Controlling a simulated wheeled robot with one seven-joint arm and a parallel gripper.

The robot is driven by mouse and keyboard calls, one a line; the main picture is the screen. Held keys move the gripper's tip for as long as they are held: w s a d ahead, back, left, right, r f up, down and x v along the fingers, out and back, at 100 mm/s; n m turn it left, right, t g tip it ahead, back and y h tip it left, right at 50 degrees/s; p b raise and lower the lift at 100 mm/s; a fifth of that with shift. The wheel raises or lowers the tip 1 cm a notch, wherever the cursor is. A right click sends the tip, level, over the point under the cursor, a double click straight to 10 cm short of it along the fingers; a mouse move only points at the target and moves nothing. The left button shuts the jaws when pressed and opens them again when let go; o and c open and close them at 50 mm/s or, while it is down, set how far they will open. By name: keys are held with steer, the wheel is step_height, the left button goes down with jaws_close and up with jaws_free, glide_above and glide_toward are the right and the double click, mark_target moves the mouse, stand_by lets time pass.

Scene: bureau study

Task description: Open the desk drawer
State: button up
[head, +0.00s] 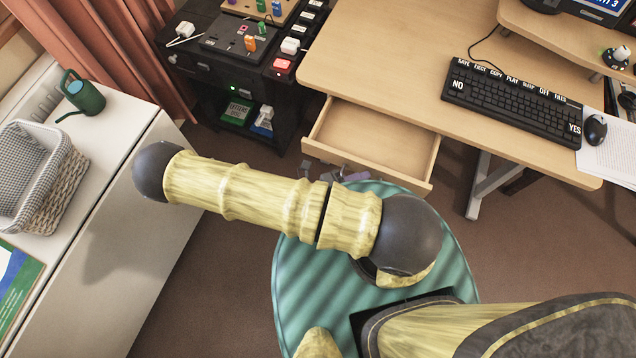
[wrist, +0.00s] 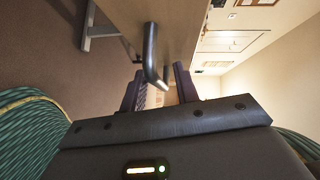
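The desk drawer (head: 372,146) stands pulled out from under the light wood desk (head: 395,50), and its empty inside shows in the head view. In the wrist view a dark bar handle (wrist: 151,55) sticks out from the wooden drawer front (wrist: 180,30). My gripper (wrist: 160,88) is at the handle's near end, with a finger on each side and a gap between them. I cannot tell whether either finger touches the handle. In the head view my gripper (head: 335,172) is by the drawer's front left, mostly hidden behind my arm.
A black keyboard (head: 512,98) and a mouse (head: 595,130) lie on the desk. A black rack (head: 240,65) stands left of the drawer. A white cabinet (head: 130,215) with a basket (head: 70,190) and a green watering can (head: 83,95) is at left. A metal desk leg (head: 480,185) stands right of the drawer.

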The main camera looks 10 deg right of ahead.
steer(key=v, duration=1.7)
steer(key=shift+a+b, duration=0.25)
steer(key=shift+b, duration=0.15)
